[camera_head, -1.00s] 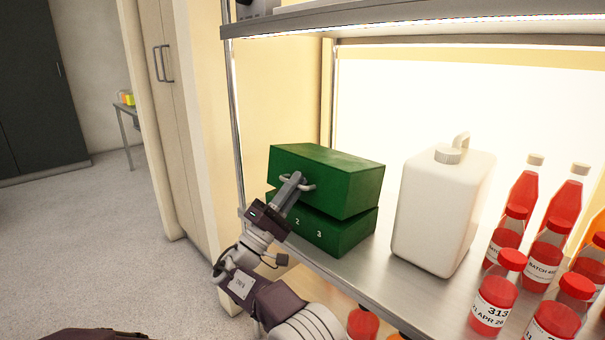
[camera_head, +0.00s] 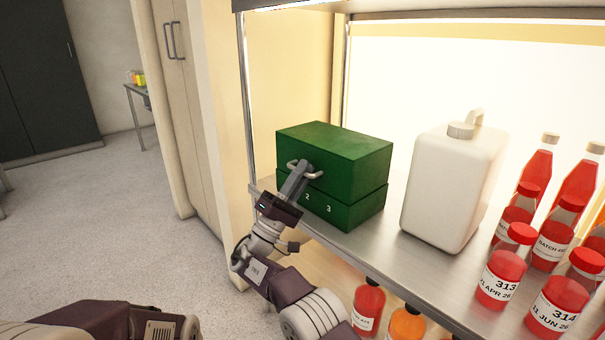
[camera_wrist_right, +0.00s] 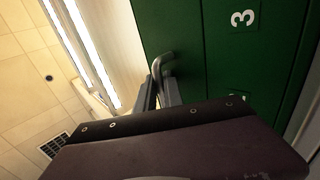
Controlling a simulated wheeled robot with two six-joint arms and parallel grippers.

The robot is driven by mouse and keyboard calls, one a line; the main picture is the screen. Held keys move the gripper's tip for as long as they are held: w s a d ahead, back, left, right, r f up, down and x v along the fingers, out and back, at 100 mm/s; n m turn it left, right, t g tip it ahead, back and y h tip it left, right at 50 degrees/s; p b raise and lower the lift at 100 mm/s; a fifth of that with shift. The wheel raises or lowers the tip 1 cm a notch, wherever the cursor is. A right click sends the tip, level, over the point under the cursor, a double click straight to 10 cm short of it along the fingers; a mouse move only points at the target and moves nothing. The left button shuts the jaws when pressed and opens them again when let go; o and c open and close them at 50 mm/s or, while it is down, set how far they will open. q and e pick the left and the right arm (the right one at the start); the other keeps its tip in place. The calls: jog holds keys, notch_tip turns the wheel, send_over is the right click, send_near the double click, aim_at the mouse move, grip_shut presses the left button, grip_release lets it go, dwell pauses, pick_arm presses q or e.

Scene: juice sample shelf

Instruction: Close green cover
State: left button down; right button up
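The green box stands at the left end of the lit shelf. Its green cover (camera_head: 345,155) sits low on the numbered base (camera_head: 361,209), with only a thin seam showing between them. A grey handle (camera_head: 292,163) is on the cover's front. My right gripper (camera_head: 300,172) is at this handle, its fingers close together around the bar. In the right wrist view the handle (camera_wrist_right: 163,62) runs between the fingers (camera_wrist_right: 159,88). The fingertips are partly hidden. My left forearm shows at the lower left; its gripper is out of view.
A white jug (camera_head: 450,185) stands right of the box, with a gap between them. Several red bottles (camera_head: 500,278) fill the shelf's right side. A metal post (camera_head: 246,95) rises left of the box. More bottles (camera_head: 368,307) stand on a lower level.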

jog(key=shift+a+f, duration=0.1)
jog(key=shift+f, duration=0.3)
jog(key=p+v, duration=0.3)
jog(key=v, duration=0.5)
jog(key=shift+s+a+p, duration=0.15)
jog(key=shift+s+p, duration=0.15)
jog(key=shift+p, duration=0.1)
